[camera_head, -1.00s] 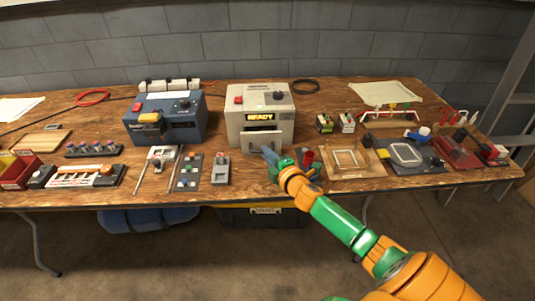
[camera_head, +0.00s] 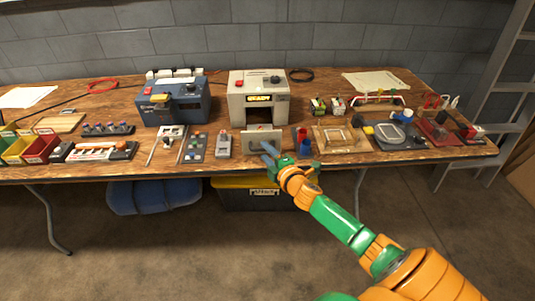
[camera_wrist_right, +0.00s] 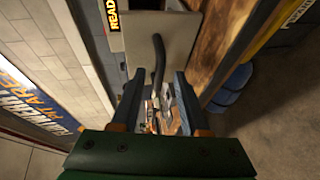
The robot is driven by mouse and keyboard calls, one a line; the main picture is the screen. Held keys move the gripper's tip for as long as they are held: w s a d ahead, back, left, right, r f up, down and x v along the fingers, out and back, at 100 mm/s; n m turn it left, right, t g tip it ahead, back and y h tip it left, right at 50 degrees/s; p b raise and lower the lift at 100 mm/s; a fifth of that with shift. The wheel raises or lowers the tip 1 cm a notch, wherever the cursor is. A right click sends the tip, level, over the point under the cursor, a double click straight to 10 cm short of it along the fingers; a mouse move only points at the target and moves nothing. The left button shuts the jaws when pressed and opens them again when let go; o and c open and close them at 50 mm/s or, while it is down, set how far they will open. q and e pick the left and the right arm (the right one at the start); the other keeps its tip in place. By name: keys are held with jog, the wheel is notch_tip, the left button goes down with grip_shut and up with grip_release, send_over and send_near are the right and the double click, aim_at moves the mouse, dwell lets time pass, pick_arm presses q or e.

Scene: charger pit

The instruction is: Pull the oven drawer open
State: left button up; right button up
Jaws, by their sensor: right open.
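The oven (camera_head: 259,88) is a pale box with a red button, a dark knob and a yellow READY display. Its drawer stands pulled out, with the drawer front (camera_head: 262,136) well forward of the body and a dark opening behind it. In the right wrist view the drawer front (camera_wrist_right: 172,30) carries a dark handle (camera_wrist_right: 158,58). My right gripper (camera_head: 268,149) is at the drawer front, partly covering it. In the wrist view its fingers (camera_wrist_right: 157,97) are spread, with the handle in line with the gap between them. My left gripper is out of view.
A blue box device (camera_head: 174,103) stands left of the oven. A grey switch unit (camera_head: 223,146) sits left of the drawer front, and red and blue cups (camera_head: 304,147) sit close to its right. A wooden frame (camera_head: 341,138) lies further right.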

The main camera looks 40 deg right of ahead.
jog(key=v, duration=0.7)
jog(key=shift+p, duration=0.45)
jog(key=s+f+m+g+p, duration=0.1)
jog(key=s+f+m+g, duration=0.15)
jog(key=f, duration=0.35)
jog(key=s+a+f+m+g+p, duration=0.1)
jog(key=s+f+m+g, duration=0.1)
jog(key=s+f, duration=0.35)
jog(key=s+f+m+g+p, duration=0.1)
jog(key=s+f+m+g, duration=0.1)
jog(key=f, duration=0.5)
jog(key=s+a+f+m+g, duration=0.2)
jog(key=s+a+f, duration=0.2)
jog(key=s, duration=0.4)
jog(key=s+a+f+m+g+y+p, duration=0.1)
jog(key=s+a+f+m+g, duration=0.1)
jog(key=s, duration=0.7)
jog(key=s+a+f+m+g+y, duration=0.1)
jog(key=s+a+f+g, duration=0.3)
jog(key=s, duration=0.5)
notch_tip(320, 180, down, 4)
jog(key=shift+s+a+r+m+p, duration=0.15)
jog(key=shift+a+m+p, duration=0.2)
jog(key=shift+a+m, duration=0.65)
